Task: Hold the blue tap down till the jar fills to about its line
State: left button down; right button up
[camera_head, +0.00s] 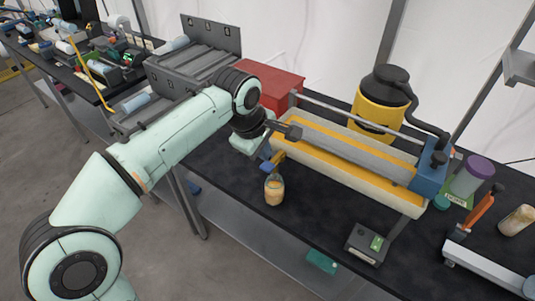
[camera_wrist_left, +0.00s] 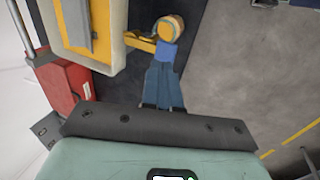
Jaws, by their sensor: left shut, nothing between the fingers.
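The blue tap (camera_head: 266,166) is at the near left end of a long cream and yellow trough (camera_head: 345,165). A glass jar (camera_head: 274,192) stands upright below it, with amber contents through much of its height; I cannot make out its line. My left gripper (camera_head: 268,152) is shut and empty, right at the tap. In the left wrist view, the shut fingers (camera_wrist_left: 164,80) reach to the blue tap (camera_wrist_left: 167,52) and appear to touch it. The round jar (camera_wrist_left: 171,28) shows just beyond. I cannot tell how far the tap is pressed. My right gripper is not seen.
A yellow tank with a black lid (camera_head: 380,100) stands behind the trough. A red box (camera_head: 270,85) and grey racks (camera_head: 205,60) are to the left. A small grey device (camera_head: 366,245) sits at the front right. Dark tabletop (camera_head: 320,215) right of the jar is clear.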

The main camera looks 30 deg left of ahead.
pick_arm(q)
jog(key=w+p+v, duration=0.2)
jog(key=v, duration=0.7)
jog(key=shift+r, duration=0.35)
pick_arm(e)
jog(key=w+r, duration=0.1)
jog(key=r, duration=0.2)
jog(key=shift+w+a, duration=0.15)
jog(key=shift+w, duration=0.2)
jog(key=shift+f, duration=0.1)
